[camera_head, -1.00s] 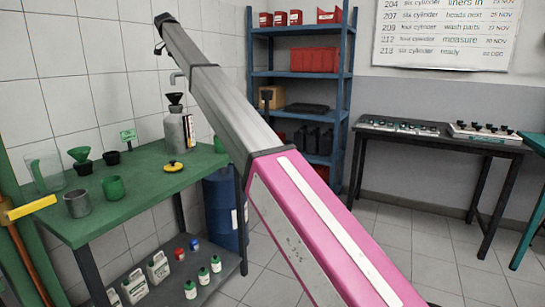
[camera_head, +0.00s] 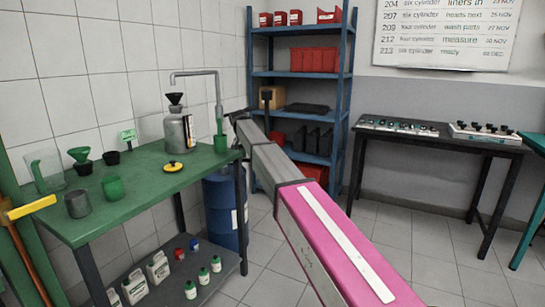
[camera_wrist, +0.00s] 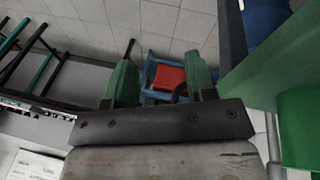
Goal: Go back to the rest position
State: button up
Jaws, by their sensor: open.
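My gripper shows in the wrist view (camera_wrist: 164,75) with its two green-padded fingers apart and nothing between them. In the head view my arm reaches forward from the lower right, and its far end is just right of the green bench (camera_head: 140,185), in front of the blue shelf unit (camera_head: 345,100). The fingers are too small and partly hidden there to make out clearly. In the wrist view the green bench top (camera_wrist: 262,62) is close on the right, beside the gripper and apart from it.
The bench holds a metal canister (camera_head: 178,132) with a black funnel, a grey tap pipe (camera_head: 197,73), a green cylinder (camera_head: 221,143) and several cups. A blue drum (camera_head: 222,212) stands behind it. A dark table (camera_head: 450,140) is at right. Floor between is clear.

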jog(key=s+d+f, duration=0.9)
jog(key=d+f, duration=0.2)
jog(key=f, duration=0.2)
jog(key=s+d+f+y, duration=0.1)
jog(key=s+d+f, duration=0.5)
jog(key=s, duration=0.4)
jog(key=s+d+f+n+g+y, duration=0.1)
jog(key=s+d+f, duration=0.5)
jog(key=s, duration=0.4)
jog(key=s+d+f+n, duration=0.1)
jog(key=s+d+f, duration=0.6)
jog(key=s, duration=0.4)
jog(key=shift+y, duration=0.4)
jog(key=shift+a, duration=0.1)
